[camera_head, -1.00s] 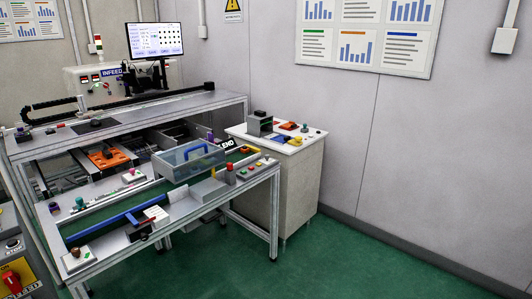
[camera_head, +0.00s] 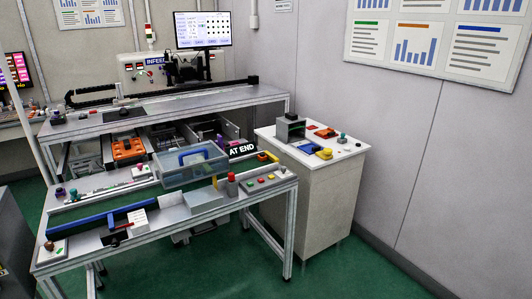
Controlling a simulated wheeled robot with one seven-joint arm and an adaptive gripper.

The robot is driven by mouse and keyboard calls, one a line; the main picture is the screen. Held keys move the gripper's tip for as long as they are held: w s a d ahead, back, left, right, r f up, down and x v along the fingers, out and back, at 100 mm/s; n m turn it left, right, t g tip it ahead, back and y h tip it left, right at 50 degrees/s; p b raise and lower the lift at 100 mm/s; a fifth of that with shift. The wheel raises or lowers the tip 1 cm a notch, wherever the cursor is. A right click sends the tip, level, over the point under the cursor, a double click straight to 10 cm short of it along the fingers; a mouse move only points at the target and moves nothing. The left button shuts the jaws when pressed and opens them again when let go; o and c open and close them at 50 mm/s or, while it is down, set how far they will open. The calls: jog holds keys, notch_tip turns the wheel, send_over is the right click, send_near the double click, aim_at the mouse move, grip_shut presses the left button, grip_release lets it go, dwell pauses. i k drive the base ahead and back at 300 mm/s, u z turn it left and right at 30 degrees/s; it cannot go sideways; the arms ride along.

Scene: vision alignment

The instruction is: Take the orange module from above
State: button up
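An orange module (camera_head: 128,148) lies low inside the grey workstation (camera_head: 215,98), below its raised rear shelf and left of the middle. Dark round details show on its top. A smaller orange-red piece (camera_head: 325,132) lies on the white cabinet top at the right; I cannot tell what it is. My gripper is not in view.
A clear bin with a blue handle (camera_head: 190,165) stands right of the orange module. A black "AT END" sign (camera_head: 242,149) and a button panel (camera_head: 268,181) are farther right. The white cabinet (camera_head: 318,195) stands beside the bench. Green floor (camera_head: 365,270) is free at front right.

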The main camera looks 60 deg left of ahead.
aim_at(262, 157)
jog(key=u, duration=0.45)
jog(key=i, duration=1.4)
jog(key=u, duration=1.75)
jog(key=i, duration=0.8)
jog(key=u, duration=0.75)
